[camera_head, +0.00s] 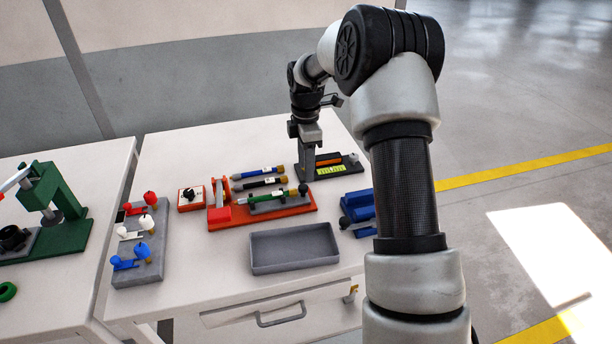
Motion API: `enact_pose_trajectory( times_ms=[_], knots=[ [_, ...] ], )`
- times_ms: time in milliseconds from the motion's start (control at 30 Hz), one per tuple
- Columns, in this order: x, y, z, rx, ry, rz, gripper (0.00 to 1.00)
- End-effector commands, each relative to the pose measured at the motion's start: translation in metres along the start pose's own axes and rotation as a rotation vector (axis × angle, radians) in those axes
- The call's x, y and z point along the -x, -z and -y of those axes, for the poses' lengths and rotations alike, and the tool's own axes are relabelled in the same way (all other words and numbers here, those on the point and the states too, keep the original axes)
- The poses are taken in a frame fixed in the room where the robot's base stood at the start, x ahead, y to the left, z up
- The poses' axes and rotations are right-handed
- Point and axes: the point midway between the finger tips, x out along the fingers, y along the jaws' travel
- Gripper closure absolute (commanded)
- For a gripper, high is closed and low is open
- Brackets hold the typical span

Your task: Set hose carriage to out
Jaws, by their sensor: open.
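A red fixture (229,222) stands in the middle of the table. On it a grey carriage (283,206) carries a green hose or rod (285,194) with a dark end at right; this looks like the hose carriage. A red upright piece stands at the fixture's left end, with a gap between it and the carriage. My gripper (306,176) points down behind the fixture's right end, beside a black block with a yellow label (330,169). It is open; its fingertips are small and partly merged with what is behind, so I cannot tell whether they touch anything.
Two more hoses (260,173) lie behind the carriage. A grey tray (294,267) is empty in front. Blue blocks (358,205) stand at right, partly behind my arm. A grey block with coloured valves (139,270) and a red box with a black knob (191,206) are at left.

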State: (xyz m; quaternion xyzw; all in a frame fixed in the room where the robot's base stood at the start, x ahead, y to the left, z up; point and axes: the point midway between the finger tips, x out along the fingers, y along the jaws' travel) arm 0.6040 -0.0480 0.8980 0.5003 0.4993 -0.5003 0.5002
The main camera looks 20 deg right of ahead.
Motion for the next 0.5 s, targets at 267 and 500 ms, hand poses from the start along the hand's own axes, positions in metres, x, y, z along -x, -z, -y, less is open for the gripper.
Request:
enact_pose_trajectory(
  times_ms=[267, 500],
  knots=[
    [0.072, 0.0, -0.001, 0.0, -0.003, 0.001, 0.59],
    [0.108, -0.001, 0.0, 0.001, -0.001, 0.001, 0.59]
  ],
)
